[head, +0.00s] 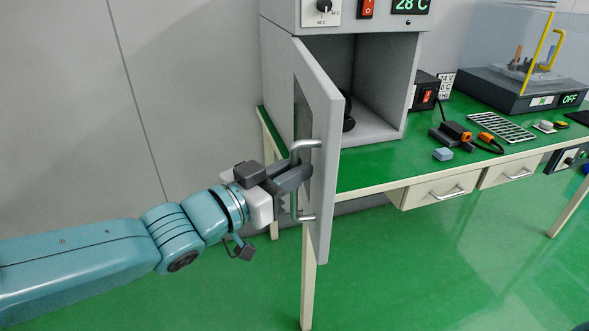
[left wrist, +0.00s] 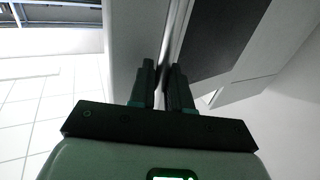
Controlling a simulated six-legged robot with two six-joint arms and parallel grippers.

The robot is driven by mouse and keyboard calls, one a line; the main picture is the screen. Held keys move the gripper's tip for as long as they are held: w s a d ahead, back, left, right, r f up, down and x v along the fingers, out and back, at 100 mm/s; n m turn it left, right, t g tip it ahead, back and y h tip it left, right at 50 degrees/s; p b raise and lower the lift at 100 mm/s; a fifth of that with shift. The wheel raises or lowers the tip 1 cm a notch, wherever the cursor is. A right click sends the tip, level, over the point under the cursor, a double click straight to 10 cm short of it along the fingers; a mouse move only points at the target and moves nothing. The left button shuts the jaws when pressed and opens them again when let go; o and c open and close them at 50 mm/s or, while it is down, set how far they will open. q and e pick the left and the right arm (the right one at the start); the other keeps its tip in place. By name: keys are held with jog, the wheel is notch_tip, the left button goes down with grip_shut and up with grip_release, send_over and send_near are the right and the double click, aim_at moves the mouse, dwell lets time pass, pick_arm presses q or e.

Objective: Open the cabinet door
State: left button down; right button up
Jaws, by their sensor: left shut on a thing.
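The grey cabinet (head: 385,128) stands on the green-topped bench, and its door (head: 326,150) is swung wide open toward me, hinged at the left side. A dark window panel is set in the door. The metal bar handle (head: 296,198) is on the door's outer face. My left gripper (head: 300,178) is shut on the handle. In the left wrist view the fingers (left wrist: 162,85) close around the handle bar in front of the door (left wrist: 135,50). A dark object (head: 348,115) inside the cabinet is partly hidden by the door. My right gripper is not in view.
The bench (head: 375,176) holds a black power box (head: 426,90), an orange-and-black tool (head: 452,133), a blue block (head: 443,154) and a slotted metal plate (head: 495,127). Two drawers are under its front edge. The green floor in front is clear.

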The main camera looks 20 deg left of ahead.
pick_arm(q)
jog(key=shift+a+r, duration=0.25)
jog(key=shift+a, duration=0.1)
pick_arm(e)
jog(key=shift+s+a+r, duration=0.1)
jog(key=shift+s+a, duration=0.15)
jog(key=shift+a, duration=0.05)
pick_arm(q)
jog(key=c, duration=1.2)
grip_release()
jog(key=shift+w+f, duration=0.1)
jog(key=shift+w, duration=0.05)
jog(key=shift+w+f, duration=0.15)
jog(key=shift+w, duration=0.05)
jog(key=shift+s+d, duration=0.1)
jog(key=shift+s, duration=0.05)
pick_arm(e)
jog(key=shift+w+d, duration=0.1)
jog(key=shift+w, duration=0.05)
